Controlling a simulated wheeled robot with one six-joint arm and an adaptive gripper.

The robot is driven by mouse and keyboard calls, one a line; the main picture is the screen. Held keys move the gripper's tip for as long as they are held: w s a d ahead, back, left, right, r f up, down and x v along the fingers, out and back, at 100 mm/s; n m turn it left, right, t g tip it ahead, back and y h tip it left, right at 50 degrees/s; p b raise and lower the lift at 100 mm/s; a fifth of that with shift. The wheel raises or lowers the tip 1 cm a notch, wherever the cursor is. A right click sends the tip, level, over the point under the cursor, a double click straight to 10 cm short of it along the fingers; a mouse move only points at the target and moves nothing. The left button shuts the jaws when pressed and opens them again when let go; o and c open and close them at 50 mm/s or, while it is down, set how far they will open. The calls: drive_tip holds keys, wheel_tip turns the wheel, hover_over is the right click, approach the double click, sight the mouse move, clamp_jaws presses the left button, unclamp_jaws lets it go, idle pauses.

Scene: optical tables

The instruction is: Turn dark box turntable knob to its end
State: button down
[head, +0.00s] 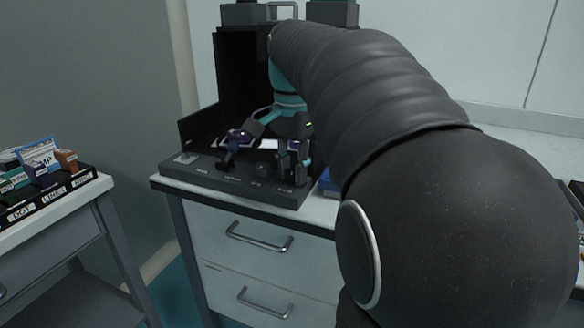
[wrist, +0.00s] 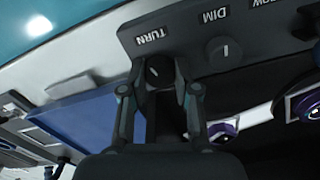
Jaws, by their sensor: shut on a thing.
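The dark box (head: 205,172) stands on a cabinet top, with a row of knobs along its front panel. In the wrist view, the turntable knob (wrist: 156,70) sits beside the upside-down "TURN" label and has a light pointer mark. My gripper (wrist: 157,88) has one finger on each side of this knob and is closed on it. In the head view, my gripper (head: 293,176) is at the right end of the panel, and its fingers hide most of the knob. The dim knob (wrist: 222,52) is next to it, clear of the fingers.
Purple-topped round items (wrist: 222,132) lie inside the box behind the panel. A labelled tray (head: 50,203) of small boxes stands on a separate table at left. My arm hides much of the right side.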

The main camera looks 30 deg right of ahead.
sight(292, 171)
drive_tip(key=shift+r+m, duration=0.1)
drive_tip(key=shift+m, duration=0.9)
drive_tip(key=c, duration=0.8)
unclamp_jaws()
drive_tip(key=shift+c, duration=0.2)
wheel_tip(292, 171, up, 12)
